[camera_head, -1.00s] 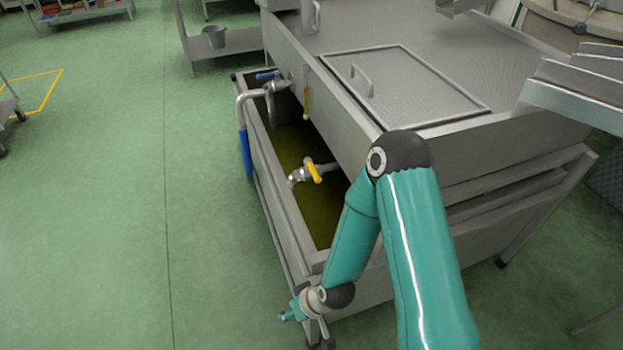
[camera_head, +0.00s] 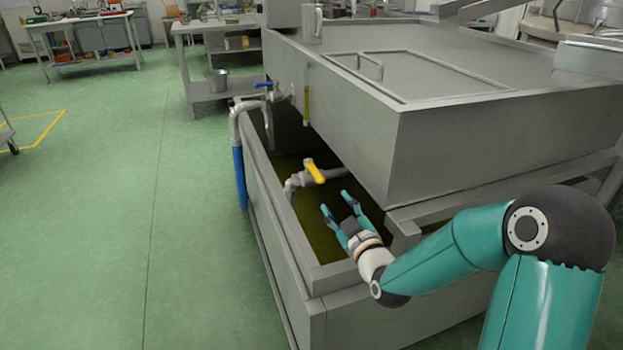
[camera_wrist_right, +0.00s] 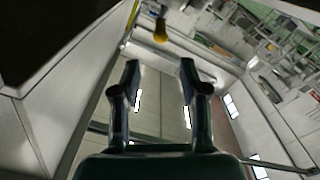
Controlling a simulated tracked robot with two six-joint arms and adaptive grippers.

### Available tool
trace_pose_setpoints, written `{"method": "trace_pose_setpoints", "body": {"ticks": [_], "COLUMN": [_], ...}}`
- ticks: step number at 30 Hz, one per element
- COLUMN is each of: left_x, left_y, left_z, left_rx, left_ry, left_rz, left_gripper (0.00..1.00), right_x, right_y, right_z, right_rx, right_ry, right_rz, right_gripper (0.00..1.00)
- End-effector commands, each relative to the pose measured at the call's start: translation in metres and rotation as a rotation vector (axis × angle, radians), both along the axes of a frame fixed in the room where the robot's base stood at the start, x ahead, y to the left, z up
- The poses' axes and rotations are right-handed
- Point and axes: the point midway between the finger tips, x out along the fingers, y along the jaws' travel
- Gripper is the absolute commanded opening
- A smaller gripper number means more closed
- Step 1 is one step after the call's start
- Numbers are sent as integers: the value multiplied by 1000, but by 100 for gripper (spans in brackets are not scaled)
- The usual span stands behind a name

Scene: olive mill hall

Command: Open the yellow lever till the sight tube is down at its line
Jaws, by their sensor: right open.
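The yellow lever (camera_head: 315,172) sits on a grey valve pipe (camera_head: 295,183) above the trough, turned across the pipe. It also shows in the right wrist view (camera_wrist_right: 161,32), beyond the fingertips. The sight tube (camera_head: 306,104) is a narrow upright yellow strip on the upper tank's end wall; its line is too small to make out. My right gripper (camera_head: 335,202) is over the trough, just below and in front of the lever, apart from it. Its two fingers are spread with nothing between them, as the right wrist view (camera_wrist_right: 160,72) shows. My left gripper is not in view.
The upper steel tank (camera_head: 450,125) overhangs the trough (camera_head: 312,275), which holds dark greenish liquid. A blue-handled valve (camera_head: 266,85) and a pipe with a blue sleeve (camera_head: 239,178) stand at the trough's far left corner. Green floor (camera_head: 110,230) on the left is clear.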

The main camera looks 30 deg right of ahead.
Motion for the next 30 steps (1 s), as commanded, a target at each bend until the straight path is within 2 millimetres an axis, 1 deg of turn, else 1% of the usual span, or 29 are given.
{"method": "trace_pose_setpoints", "body": {"ticks": [5, 15, 18, 21, 24, 30], "left_x": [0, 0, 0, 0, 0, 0], "left_y": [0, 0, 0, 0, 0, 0], "left_z": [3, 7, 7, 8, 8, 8], "left_rx": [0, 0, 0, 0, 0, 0], "left_ry": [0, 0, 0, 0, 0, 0], "left_rz": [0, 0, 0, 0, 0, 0], "left_gripper": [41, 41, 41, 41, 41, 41], "right_x": [29, 101, 119, 133, 143, 151], "right_y": [-6, -23, -27, -31, -33, -35], "right_z": [1, 0, 0, -1, -1, -1], "right_rx": [2, 3, 3, 4, 4, 5], "right_ry": [0, 1, 2, 2, 2, 3], "right_rz": [2, 1, 2, 2, 2, 3], "right_gripper": [44, 44, 44, 44, 44, 44]}}
